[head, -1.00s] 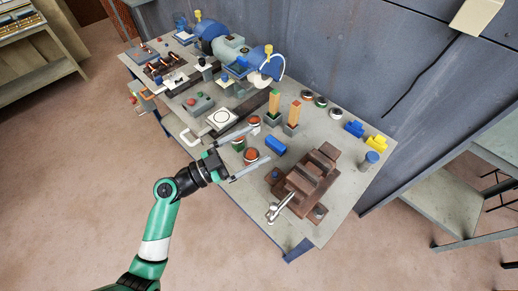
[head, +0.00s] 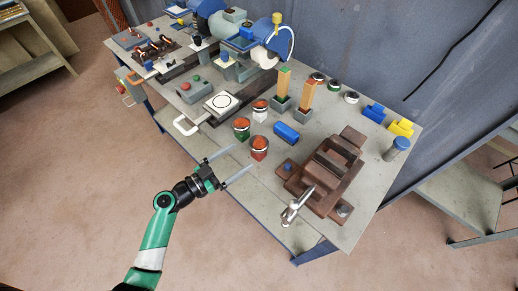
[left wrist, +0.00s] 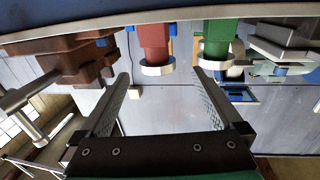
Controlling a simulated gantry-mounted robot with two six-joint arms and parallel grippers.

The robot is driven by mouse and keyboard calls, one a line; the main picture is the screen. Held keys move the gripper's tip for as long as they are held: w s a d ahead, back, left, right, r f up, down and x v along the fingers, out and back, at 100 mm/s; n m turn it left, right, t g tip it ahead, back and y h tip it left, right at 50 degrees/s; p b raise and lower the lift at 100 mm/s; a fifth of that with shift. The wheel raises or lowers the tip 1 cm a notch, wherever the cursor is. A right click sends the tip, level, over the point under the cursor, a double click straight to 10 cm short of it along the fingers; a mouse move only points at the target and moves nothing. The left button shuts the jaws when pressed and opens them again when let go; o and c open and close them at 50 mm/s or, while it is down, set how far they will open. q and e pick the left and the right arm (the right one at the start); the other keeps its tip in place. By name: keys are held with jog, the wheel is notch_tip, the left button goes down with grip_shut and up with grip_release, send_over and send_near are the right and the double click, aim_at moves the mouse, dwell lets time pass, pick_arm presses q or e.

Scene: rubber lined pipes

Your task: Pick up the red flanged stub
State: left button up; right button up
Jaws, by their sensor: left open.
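The red flanged stub (head: 259,148) stands upright near the front edge of the workbench, with a red body and a pale flange. In the left wrist view, where the bench is at the top, the red stub (left wrist: 155,42) shows ahead between the finger lines. My left gripper (head: 242,158) is open and empty, in front of the bench edge and just short of the red stub. Its two fingers also show in the left wrist view (left wrist: 160,76). A green stub (head: 241,129) and a white stub (head: 260,111) stand close by. My right gripper is not in view.
A blue block (head: 286,133) lies right of the stubs. A brown vise (head: 327,178) with a metal handle (head: 297,205) stands farther right. Wooden posts (head: 306,96) stand behind. A machine with a white plate (head: 221,103) is to the left. Floor in front is free.

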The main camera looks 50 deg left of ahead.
aim_at(259, 145)
pick_arm(q)
jog(key=w, duration=0.3)
jog(key=shift+w+d, duration=0.15)
jog(key=shift+w, duration=0.05)
jog(key=shift+w+d+r, duration=0.1)
jog(key=shift+w+d, duration=0.05)
jog(key=shift+w, duration=0.15)
jog(key=w, duration=0.4)
jog(key=shift+w+d+r, duration=0.1)
jog(key=shift+w+d, duration=0.15)
jog(key=shift+d, duration=0.1)
grip_shut()
